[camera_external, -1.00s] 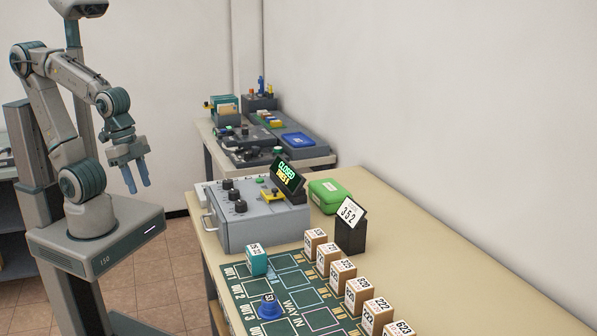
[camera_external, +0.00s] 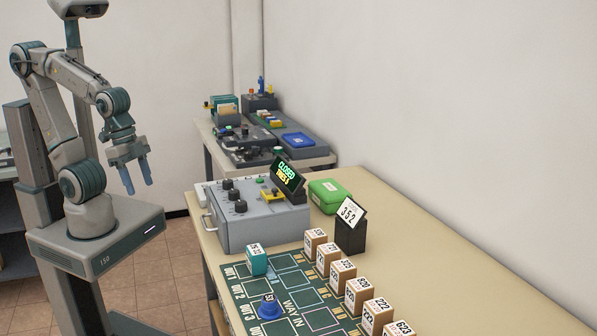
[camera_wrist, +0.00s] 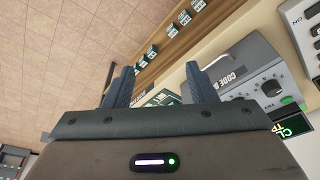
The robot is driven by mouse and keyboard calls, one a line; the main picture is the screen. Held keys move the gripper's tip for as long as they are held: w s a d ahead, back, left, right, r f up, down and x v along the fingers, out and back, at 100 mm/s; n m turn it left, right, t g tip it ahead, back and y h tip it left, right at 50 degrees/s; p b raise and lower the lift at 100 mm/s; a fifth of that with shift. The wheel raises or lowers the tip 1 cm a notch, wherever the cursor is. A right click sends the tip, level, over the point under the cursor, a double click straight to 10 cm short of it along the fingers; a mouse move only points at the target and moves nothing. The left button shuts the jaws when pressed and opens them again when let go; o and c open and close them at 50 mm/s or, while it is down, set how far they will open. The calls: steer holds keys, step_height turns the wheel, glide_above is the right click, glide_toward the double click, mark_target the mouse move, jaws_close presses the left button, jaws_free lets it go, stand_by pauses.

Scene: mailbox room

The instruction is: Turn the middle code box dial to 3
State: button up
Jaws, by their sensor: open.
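The grey code box (camera_external: 262,218) stands on the near table with a row of black dials on its left part. The middle dial (camera_external: 234,194) sits between two others; its setting is too small to read. A lit display (camera_external: 287,176) on the box reads CLOSED in green. My gripper (camera_external: 137,190) is open and empty in the air, left of the box and apart from it. In the wrist view my two fingers (camera_wrist: 152,82) are spread apart, and the code box (camera_wrist: 238,75) shows at the right with one dial (camera_wrist: 269,87) clear.
A green case (camera_external: 328,195) and a black stand with a card reading 352 (camera_external: 350,227) are right of the box. A dark mat (camera_external: 285,290) with a teal block, a blue piece and several numbered blocks lies in front. A second table (camera_external: 262,140) with equipment stands behind.

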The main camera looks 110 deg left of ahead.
steer(key=w+a+r+m+g+p, duration=0.1)
steer(key=w+a+r+m, duration=0.15)
steer(key=w, duration=0.25)
steer(key=w+a+r+m+p, duration=0.1)
steer(key=w+a+r, duration=0.2)
steer(key=w, duration=0.1)
steer(key=r+m+g+p, duration=0.2)
steer(key=m, duration=0.3)
glide_above(234, 191)
step_height(234, 191, down, 13)
steer(key=shift+a+f+p, duration=0.1)
steer(key=shift+f+p, duration=0.05)
steer(key=shift+p, duration=0.25)
steer(key=shift+s, duration=0.1)
steer(key=c, duration=1)
